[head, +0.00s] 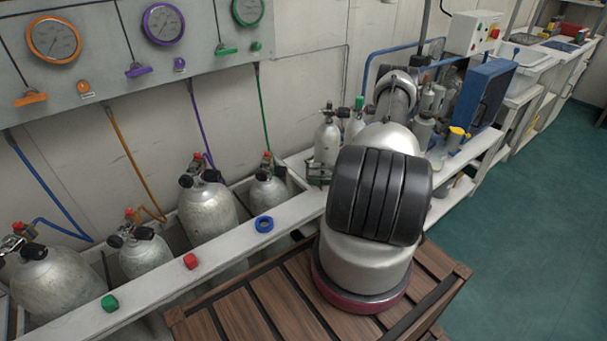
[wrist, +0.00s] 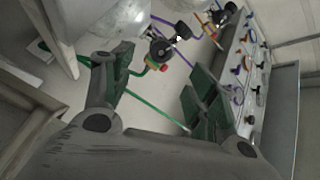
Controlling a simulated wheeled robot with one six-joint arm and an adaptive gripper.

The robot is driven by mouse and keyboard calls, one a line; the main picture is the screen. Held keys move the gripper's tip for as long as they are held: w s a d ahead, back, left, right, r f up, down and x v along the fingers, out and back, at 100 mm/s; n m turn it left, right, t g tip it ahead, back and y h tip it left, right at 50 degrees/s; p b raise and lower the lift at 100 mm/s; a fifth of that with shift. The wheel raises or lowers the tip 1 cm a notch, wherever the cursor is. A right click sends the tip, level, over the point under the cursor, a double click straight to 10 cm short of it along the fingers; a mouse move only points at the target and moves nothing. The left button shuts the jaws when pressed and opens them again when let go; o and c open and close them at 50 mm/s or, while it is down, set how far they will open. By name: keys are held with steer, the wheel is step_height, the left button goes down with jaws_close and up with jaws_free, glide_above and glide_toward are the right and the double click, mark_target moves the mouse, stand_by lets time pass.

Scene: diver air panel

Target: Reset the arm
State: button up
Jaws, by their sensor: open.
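My gripper (wrist: 160,85) shows in the wrist view, with its two green-padded fingers spread apart and nothing held between them. A green hose (wrist: 150,110) and a cylinder valve (wrist: 158,55) show in the gap, beyond the fingers. The gauge panel (head: 105,85) is at upper left in the head view, with orange, purple and green levers. The panel also shows at the right of the wrist view (wrist: 243,85), seen tilted.
Several grey cylinders (head: 208,215) stand in a rack along the wall. A bench with a blue case (head: 487,92) is behind my arm. Green floor at right is clear.

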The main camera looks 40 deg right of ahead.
steer(key=shift+s+d, duration=0.15)
stand_by(0.4)
steer(key=shift+r, duration=0.35)
steer(key=s+a+r+n+g+h, duration=0.1)
steer(key=a+r+g, duration=0.3)
steer(key=r, duration=0.5)
steer(key=s+a+r+n+g+h, duration=0.15)
steer(key=a+r+g, duration=0.25)
steer(key=r, duration=0.6)
steer(key=s+a+r+n+g+h, duration=0.1)
steer(key=a+r+g, duration=0.3)
steer(key=r, duration=0.5)
steer(key=s+a+r+t+h, duration=0.2)
steer(key=s+r+h, duration=0.3)
steer(key=s, duration=0.5)
steer(key=s+a+r+t+h, duration=0.2)
steer(key=s+r+h, duration=0.3)
steer(key=s+r, duration=0.4)
steer(key=shift+s+a+r+m+t, duration=0.15)
steer(key=shift+s+r+m+t, duration=0.3)
steer(key=shift+r, duration=0.3)
steer(key=shift+w+h, duration=0.1)
steer(key=shift+h, duration=0.15)
